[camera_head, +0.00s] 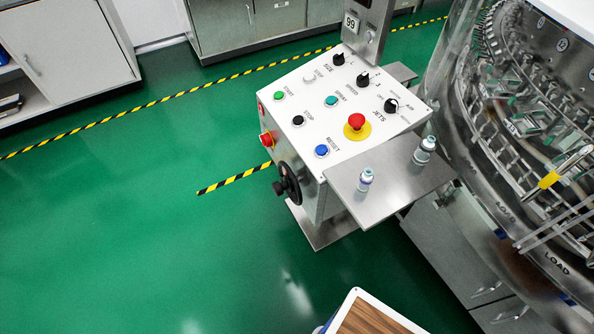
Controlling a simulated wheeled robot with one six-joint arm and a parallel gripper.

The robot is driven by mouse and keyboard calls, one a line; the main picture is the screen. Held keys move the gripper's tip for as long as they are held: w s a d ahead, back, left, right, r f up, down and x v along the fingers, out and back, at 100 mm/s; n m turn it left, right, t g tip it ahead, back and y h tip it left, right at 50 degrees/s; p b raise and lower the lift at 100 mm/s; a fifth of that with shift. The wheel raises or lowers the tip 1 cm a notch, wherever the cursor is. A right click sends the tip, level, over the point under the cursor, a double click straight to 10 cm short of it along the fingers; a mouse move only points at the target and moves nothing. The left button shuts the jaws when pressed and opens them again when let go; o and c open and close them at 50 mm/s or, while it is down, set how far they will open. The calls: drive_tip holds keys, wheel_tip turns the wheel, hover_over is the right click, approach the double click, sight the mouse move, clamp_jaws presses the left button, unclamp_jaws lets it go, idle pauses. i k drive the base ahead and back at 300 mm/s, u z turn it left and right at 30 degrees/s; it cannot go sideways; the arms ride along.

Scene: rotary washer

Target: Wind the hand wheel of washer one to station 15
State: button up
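The black hand wheel (291,182) is on the near left side of the white control console (300,85), below the panel's edge, with a knob handle at its left. The washer (480,180) is the round steel machine at the right, with "LOAD" marks along its rim and rings of holders inside. A small display (351,23) on the post behind the panel reads 99. My gripper is not in view.
Two small vials (365,180) stand on the steel shelf (390,185) at the console's right. A red emergency button (356,121) and several coloured buttons are on the panel. Yellow-black tape (232,178) crosses the green floor (130,220), which is clear at left. Cabinets line the back.

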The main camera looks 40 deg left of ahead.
sight(290, 183)
drive_tip(key=u, duration=0.65)
drive_tip(key=k, duration=0.25)
drive_tip(key=u, duration=0.9)
drive_tip(key=i, duration=0.5)
